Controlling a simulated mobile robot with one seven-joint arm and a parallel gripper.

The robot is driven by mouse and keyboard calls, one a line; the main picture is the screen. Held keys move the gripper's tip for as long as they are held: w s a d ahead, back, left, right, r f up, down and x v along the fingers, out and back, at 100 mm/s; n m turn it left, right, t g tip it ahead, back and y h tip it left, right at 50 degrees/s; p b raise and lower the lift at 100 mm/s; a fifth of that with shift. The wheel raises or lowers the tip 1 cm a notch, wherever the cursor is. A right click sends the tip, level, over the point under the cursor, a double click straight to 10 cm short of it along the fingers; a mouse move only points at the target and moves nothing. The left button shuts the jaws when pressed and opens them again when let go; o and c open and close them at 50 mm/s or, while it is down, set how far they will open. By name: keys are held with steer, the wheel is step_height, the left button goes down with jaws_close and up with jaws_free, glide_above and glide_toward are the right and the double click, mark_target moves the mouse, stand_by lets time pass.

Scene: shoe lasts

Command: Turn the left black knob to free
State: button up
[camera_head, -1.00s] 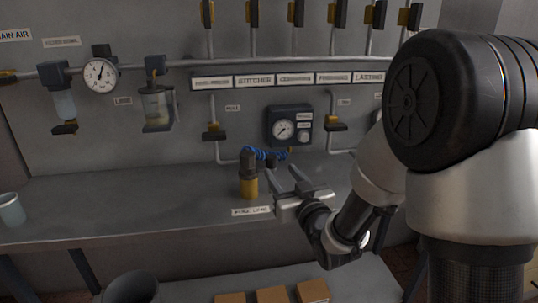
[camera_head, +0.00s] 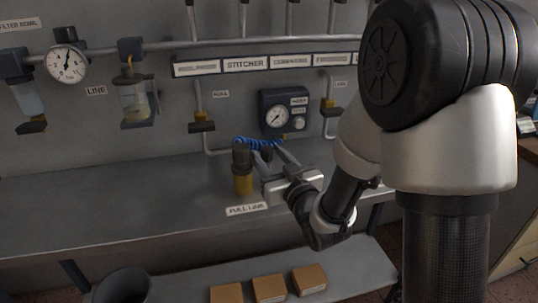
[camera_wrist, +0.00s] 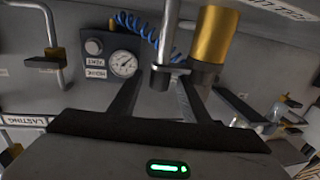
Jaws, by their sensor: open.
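Two black valve handles sit on thin drop pipes below the label strip: the left black knob (camera_head: 202,122) and a right one (camera_head: 330,105). Which positions they mark is too small to read. My gripper (camera_head: 273,160) is open low over the bench, below and to the right of the left handle. Its fingers also show in the wrist view (camera_wrist: 158,85). A brass-and-black fitting (camera_head: 243,178) stands just left of my fingers and looms close in front of them in the wrist view (camera_wrist: 215,40). Whether they touch is unclear.
A dark gauge panel (camera_head: 285,112) is on the wall behind my gripper, with a coiled blue hose (camera_head: 258,142) below it. A pressure gauge (camera_head: 66,64) and filter bowls hang at left. The left of the bench (camera_head: 90,205) is clear.

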steer(key=c, duration=1)
steer(key=shift+c, duration=0.2)
steer(key=shift+d+n+g+y, duration=0.15)
steer(key=shift+n+g+y, duration=0.15)
steer(key=shift+n+y, duration=0.1)
steer(key=n+y, duration=0.1)
steer(key=g+y+b, duration=0.1)
steer(key=shift+w+d+n+g+y, duration=0.2)
steer(key=shift+w+n+g+y, duration=0.1)
steer(key=shift+n, duration=0.1)
steer(key=shift+d+r+n+g+y, duration=0.1)
steer(key=shift+d+n+g+y, duration=0.05)
steer(key=shift+n+g+y, duration=0.85)
steer(key=shift+w+n+g+y+p, duration=0.35)
steer(key=shift+n+g+y+p, duration=0.35)
steer(key=shift+n+g, duration=2.1)
steer(key=shift+w+n+g+y+p, duration=0.4)
steer(key=shift+n+g+p, duration=0.9)
steer(key=shift+g, duration=2.5)
steer(key=shift+w+n+g+y+p, duration=0.3)
steer(key=shift+n+g+y+p, duration=0.25)
steer(key=shift+n+g, duration=2.4)
steer(key=shift+g, duration=0.45)
